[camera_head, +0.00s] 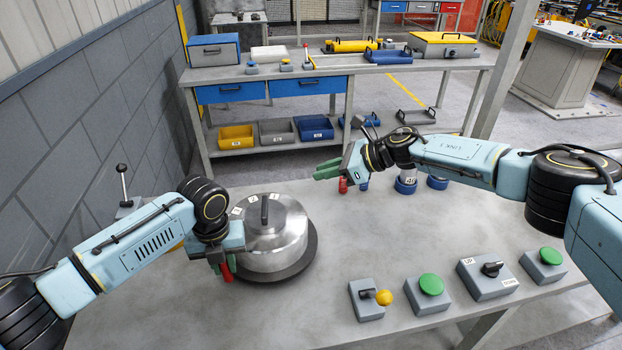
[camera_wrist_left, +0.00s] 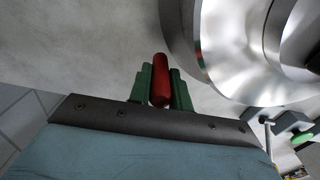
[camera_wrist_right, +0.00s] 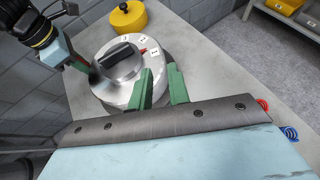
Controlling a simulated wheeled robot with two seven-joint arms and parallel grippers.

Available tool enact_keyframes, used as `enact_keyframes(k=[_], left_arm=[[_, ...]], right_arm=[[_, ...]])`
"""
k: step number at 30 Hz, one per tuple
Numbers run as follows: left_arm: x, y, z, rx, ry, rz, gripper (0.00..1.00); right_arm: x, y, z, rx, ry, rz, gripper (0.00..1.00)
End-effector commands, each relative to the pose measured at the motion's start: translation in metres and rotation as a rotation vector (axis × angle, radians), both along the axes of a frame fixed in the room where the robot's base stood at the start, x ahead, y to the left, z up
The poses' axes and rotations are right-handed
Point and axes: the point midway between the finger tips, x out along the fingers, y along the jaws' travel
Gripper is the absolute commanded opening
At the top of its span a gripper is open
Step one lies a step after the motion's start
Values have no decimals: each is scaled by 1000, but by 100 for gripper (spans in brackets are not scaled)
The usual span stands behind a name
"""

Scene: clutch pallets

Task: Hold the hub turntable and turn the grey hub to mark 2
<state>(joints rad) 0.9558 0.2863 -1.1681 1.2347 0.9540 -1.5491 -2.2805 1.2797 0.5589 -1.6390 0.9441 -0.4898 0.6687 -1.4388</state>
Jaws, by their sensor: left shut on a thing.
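The grey hub (camera_head: 268,240) is a shiny metal cylinder with a black bar handle (camera_head: 264,208) and white mark labels on top. It stands on a dark round turntable base (camera_head: 306,262). My left gripper (camera_head: 224,268) is shut on a red upright peg (camera_wrist_left: 160,80) at the base's left front edge; whether the peg joins the base is unclear. My right gripper (camera_head: 328,170) is open and empty, behind and right of the hub. In the right wrist view the hub (camera_wrist_right: 140,85) shows beyond its green fingers, with the bar and a red pointer (camera_wrist_right: 143,51) near the labels.
A yellow-knob switch box (camera_head: 367,300), green buttons (camera_head: 431,285) and an UP/DOWN switch (camera_head: 487,277) line the front right. Small red and blue pieces (camera_head: 405,186) stand under my right arm. A lever (camera_head: 123,187) stands at left by the wall. The table's middle is clear.

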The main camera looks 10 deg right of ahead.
Motion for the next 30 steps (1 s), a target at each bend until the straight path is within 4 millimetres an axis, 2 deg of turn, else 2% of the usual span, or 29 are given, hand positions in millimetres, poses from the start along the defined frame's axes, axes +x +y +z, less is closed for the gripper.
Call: enact_keyframes(k=[1, 3, 8, 12, 18, 24, 30], left_arm=[[1, 0, 1, 0, -2, 0, 0], [1, 0, 1, 0, -2, 0, 0], [1, 0, 2, 0, -2, 0, 0], [1, 0, 1, 0, -2, 0, 0], [1, 0, 1, -1, -2, 1, 0], [1, 0, 1, -1, -3, 1, 0], [1, 0, 1, -1, -3, 1, 0]], right_arm=[[3, 7, 4, 26, 6, -25, 25], [11, 20, 12, 85, 26, -86, 34], [38, 59, 44, 325, 124, -323, 35], [60, 87, 75, 600, 265, -558, 35], [78, 108, 105, 1005, 519, -870, 35], [79, 118, 115, 1407, 816, -1172, 35], [61, 125, 107, 1784, 1121, -1490, 35]])
